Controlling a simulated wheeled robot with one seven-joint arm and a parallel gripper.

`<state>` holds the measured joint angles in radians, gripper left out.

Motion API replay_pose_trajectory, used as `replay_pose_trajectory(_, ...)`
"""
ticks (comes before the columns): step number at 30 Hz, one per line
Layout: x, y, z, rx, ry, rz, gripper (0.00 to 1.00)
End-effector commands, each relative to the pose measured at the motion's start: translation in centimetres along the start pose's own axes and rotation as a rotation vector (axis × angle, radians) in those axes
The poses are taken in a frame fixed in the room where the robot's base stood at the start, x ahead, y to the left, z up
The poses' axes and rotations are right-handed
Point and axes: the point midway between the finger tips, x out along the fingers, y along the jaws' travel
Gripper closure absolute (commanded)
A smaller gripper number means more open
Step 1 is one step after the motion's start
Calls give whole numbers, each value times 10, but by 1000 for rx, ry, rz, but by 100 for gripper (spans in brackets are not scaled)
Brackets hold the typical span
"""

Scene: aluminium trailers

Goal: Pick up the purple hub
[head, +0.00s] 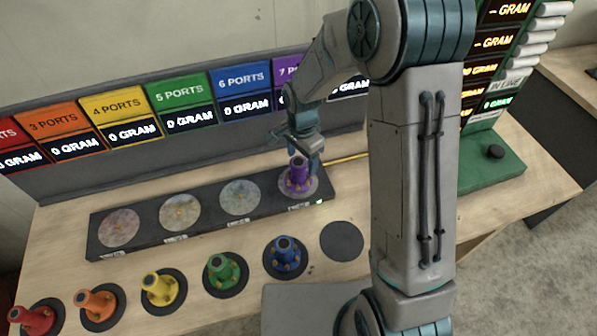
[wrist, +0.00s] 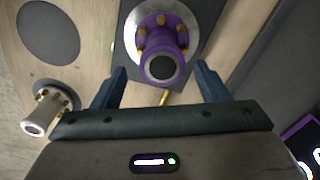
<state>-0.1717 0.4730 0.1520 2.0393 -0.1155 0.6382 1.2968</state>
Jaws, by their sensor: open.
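The purple hub (head: 298,176) stands upright on the rightmost round pad of a dark tray (head: 150,243) in the head view. It is a flanged cone with a hollow top and gold studs around its base. In the wrist view the purple hub (wrist: 163,50) is ahead of the fingertips, roughly centred between them. My gripper (head: 305,150) is just behind and above the hub in the head view. In the wrist view my gripper (wrist: 160,80) has its two fingers spread, with nothing held between them.
Blue (head: 285,255), green (head: 225,272), yellow (head: 162,288), orange (head: 99,304) and red (head: 36,318) hubs stand on dark discs along the front. An empty disc (head: 342,241) lies right of the blue hub. Port signs (head: 180,103) line the back. A green stand (head: 490,165) is at right.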

Motion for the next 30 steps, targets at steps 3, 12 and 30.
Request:
replay_pose_trajectory(3, 5, 0, 0, 0, 1, -1, 32)
replay_pose_trajectory(12, 34, -3, 9, 1, -2, 3, 32)
replay_pose_trajectory(30, 57, -4, 8, 2, 1, -1, 60)
